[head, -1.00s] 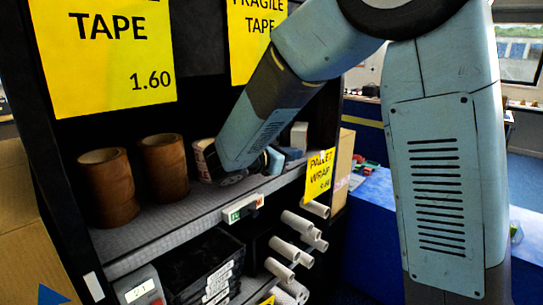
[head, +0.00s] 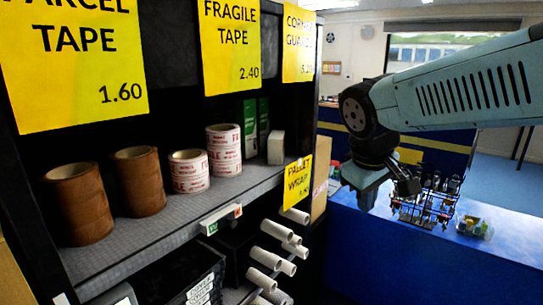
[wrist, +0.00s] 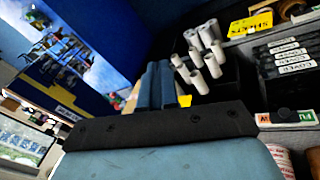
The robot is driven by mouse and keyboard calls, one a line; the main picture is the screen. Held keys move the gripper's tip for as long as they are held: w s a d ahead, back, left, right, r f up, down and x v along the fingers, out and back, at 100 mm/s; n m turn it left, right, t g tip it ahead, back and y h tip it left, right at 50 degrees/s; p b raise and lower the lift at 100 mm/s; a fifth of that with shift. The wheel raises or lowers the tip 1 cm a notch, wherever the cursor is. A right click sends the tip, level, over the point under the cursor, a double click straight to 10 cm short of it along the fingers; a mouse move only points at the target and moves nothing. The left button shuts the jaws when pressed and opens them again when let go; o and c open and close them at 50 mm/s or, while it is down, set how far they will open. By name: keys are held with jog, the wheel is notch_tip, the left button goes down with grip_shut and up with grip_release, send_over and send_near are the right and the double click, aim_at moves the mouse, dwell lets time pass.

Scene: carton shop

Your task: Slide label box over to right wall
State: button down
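A small plain white box (head: 276,147), which looks like the label box, stands upright near the right end of the upper shelf (head: 185,208). It is close to the shelf's dark right side, but I cannot tell whether they touch. My gripper (head: 366,192) is outside the shelf unit, to the right of it and apart from the box. In the wrist view, the two blue fingers of my gripper (wrist: 160,85) lie side by side with nothing seen between them. The box is not seen in the wrist view.
Brown tape rolls (head: 138,180), red-and-white tape rolls (head: 223,150) and green boxes (head: 256,126) share the shelf. White tubes (head: 272,258) stick out below. A yellow pallet wrap sign (head: 297,183) hangs at the front right. A wire rack (head: 430,200) stands on the blue counter (head: 400,245).

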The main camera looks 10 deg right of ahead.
jog(key=shift+s+a+r+m+t+y, duration=0.25)
jog(key=shift+s+m+t+y, duration=0.15)
jog(key=shift+s+m, duration=0.25)
jog(key=shift+s+a+r+m+t+y, duration=0.25)
jog(key=shift+s+m+t+y, duration=0.2)
jog(key=shift+m, duration=0.45)
jog(key=shift+s+a+r+m+t+y, duration=0.15)
jog(key=shift+s+r+m+t+y, duration=0.15)
jog(key=shift+s+m, duration=0.35)
jog(key=c, duration=1.8)
grip_release()
jog(key=shift+w, duration=0.1)
